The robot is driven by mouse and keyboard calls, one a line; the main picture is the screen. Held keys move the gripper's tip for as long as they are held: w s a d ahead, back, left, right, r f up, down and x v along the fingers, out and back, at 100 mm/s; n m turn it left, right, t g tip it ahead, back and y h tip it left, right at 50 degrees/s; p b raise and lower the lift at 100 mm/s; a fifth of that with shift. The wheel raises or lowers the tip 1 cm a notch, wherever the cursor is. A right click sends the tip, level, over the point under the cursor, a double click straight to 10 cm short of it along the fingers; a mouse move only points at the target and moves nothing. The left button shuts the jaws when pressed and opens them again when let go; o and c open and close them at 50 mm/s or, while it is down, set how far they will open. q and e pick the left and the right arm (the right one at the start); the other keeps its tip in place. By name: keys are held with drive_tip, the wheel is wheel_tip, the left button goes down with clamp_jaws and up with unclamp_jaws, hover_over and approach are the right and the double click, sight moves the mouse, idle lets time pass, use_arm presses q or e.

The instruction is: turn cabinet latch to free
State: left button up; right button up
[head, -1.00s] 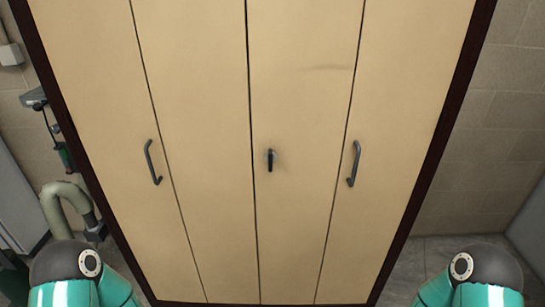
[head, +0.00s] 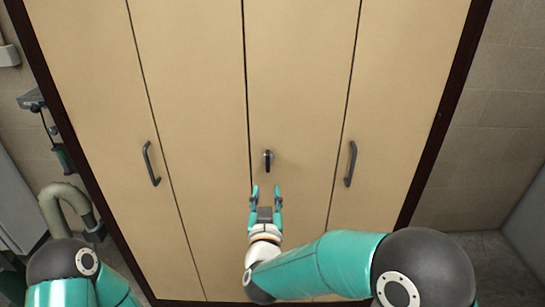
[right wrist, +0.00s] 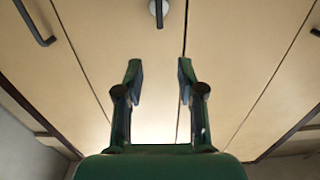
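The cabinet latch (head: 268,160) is a small dark handle on a round base, on the third door panel from the left, near the middle seam. It hangs pointing down. It also shows at the top of the right wrist view (right wrist: 159,10). My right gripper (head: 266,190) is open and empty just below the latch in the head view, its fingers pointing toward the cabinet and apart from the latch. In the right wrist view the two fingers (right wrist: 160,70) stand wide apart with bare door between them. My left arm shows at lower left, but its gripper is out of view.
The tall beige cabinet (head: 200,80) has a dark frame. A grey bar handle (head: 151,163) is on the left and another (head: 350,164) on the right. A bent hose (head: 62,200) stands at left. Bare wall (head: 490,150) is at right.

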sight(268, 157)
drive_tip(key=w+p, duration=0.5)
drive_tip(key=w, duration=1.1)
drive_tip(key=shift+w+f, duration=0.1)
drive_tip(key=shift+w, duration=0.1)
